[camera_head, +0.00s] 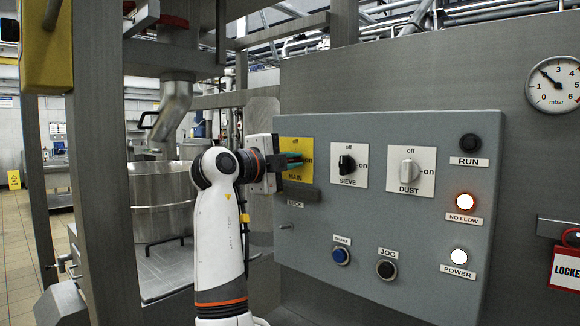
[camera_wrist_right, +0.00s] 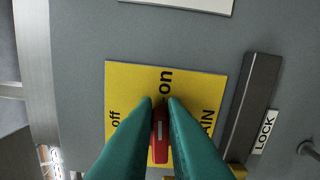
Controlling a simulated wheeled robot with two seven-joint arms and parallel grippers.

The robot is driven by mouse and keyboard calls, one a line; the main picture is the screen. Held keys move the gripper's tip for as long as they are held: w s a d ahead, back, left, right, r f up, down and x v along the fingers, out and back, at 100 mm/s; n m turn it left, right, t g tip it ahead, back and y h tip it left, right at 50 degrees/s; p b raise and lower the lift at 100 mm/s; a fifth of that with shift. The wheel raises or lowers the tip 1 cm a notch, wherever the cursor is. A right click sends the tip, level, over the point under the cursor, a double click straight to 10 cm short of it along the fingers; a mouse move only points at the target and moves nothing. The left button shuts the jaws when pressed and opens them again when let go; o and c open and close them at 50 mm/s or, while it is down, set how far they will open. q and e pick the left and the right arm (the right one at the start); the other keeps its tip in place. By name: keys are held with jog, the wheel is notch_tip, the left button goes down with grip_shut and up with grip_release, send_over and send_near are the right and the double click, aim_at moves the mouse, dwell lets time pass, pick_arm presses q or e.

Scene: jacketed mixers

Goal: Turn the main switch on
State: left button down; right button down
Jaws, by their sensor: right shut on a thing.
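The main switch is a red handle (camera_wrist_right: 160,135) on a yellow plate (camera_head: 295,149) at the upper left of the grey control panel. The plate also fills the middle of the right wrist view (camera_wrist_right: 135,85). My right gripper (camera_head: 291,160) is at the plate, its teal fingers (camera_wrist_right: 160,110) shut on the red handle from both sides. The handle's long side runs up and down in the wrist view, in line with the "on" mark. The fingers hide part of the handle, and in the head view it is hidden. My left gripper is not in view.
Beside it are the SIEVE knob (camera_head: 346,164) and DUST knob (camera_head: 410,170). A grey bar (camera_wrist_right: 255,105) by the LOCK label runs along the plate's edge. The NO FLOW lamp (camera_head: 465,201) and POWER lamp (camera_head: 460,257) glow. A red padlock tag (camera_head: 566,268) hangs at right.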

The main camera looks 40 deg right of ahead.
jog(key=shift+m, duration=0.6)
jog(key=shift+r, duration=0.1)
jog(key=c, duration=1.7)
grip_release()
jog(key=shift+o, duration=1.1)
jog(key=shift+d+f, duration=0.2)
jog(key=shift+a, duration=0.1)
jog(key=s+a+b, duration=0.1)
jog(key=a+b, duration=0.1)
jog(key=a, duration=1)
jog(key=shift+d+r, duration=0.1)
